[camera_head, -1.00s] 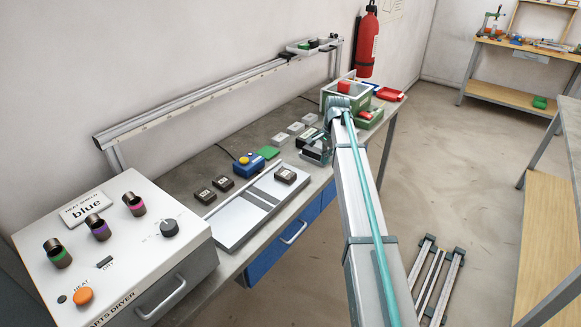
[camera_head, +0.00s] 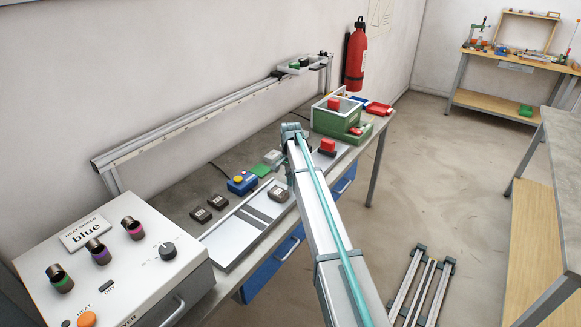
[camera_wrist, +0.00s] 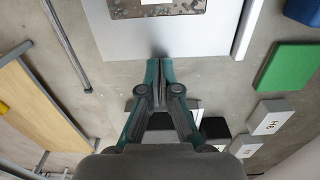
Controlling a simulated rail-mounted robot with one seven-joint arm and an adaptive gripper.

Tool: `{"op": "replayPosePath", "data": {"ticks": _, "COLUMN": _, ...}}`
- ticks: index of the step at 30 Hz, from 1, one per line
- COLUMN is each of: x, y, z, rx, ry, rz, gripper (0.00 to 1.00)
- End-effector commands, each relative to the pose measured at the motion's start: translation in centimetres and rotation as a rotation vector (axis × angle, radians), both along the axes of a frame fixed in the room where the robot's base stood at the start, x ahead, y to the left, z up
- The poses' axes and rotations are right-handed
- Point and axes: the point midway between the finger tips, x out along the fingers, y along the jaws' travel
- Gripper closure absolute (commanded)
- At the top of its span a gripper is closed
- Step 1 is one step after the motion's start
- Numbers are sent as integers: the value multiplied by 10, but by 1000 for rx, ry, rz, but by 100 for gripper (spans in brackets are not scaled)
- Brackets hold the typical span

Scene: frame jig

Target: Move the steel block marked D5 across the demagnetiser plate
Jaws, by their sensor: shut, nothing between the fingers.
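The pale plate with dark cross strips (camera_head: 222,246) lies on the bench, right of the dryer. A dark block with a light label (camera_head: 280,194) sits on its far right part; its marking is too small to read. That block (camera_wrist: 160,8) is cut off at the top edge of the wrist view. My gripper (camera_wrist: 160,62) is shut and empty, its tips by the plate's near edge in that view. In the head view my arm mostly hides it. Two more dark labelled blocks, one nearer (camera_head: 200,214) and one farther (camera_head: 217,201), stand left of the plate. I cannot tell which is D5.
A blue box with a yellow button (camera_head: 242,183) and a green pad (camera_wrist: 282,68) are beside the plate. Grey labelled blocks (camera_wrist: 268,117) stand beyond. A green crate (camera_head: 335,121) and a red-topped block (camera_head: 327,146) are farther back. The parts dryer (camera_head: 130,265) fills the near left.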

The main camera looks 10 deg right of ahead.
Motion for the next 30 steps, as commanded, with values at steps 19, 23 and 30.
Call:
{"op": "replayPosePath", "data": {"ticks": 19, "x": -27, "y": 30, "z": 0, "rx": 0, "ry": 0, "rz": 0, "gripper": 100}}
{"op": "replayPosePath", "data": {"ticks": 23, "x": -28, "y": 30, "z": 0, "rx": 0, "ry": 0, "rz": 0, "gripper": 100}}
{"op": "replayPosePath", "data": {"ticks": 30, "x": -60, "y": 62, "z": -2, "rx": 1, "ry": 1, "rz": 4, "gripper": 100}}
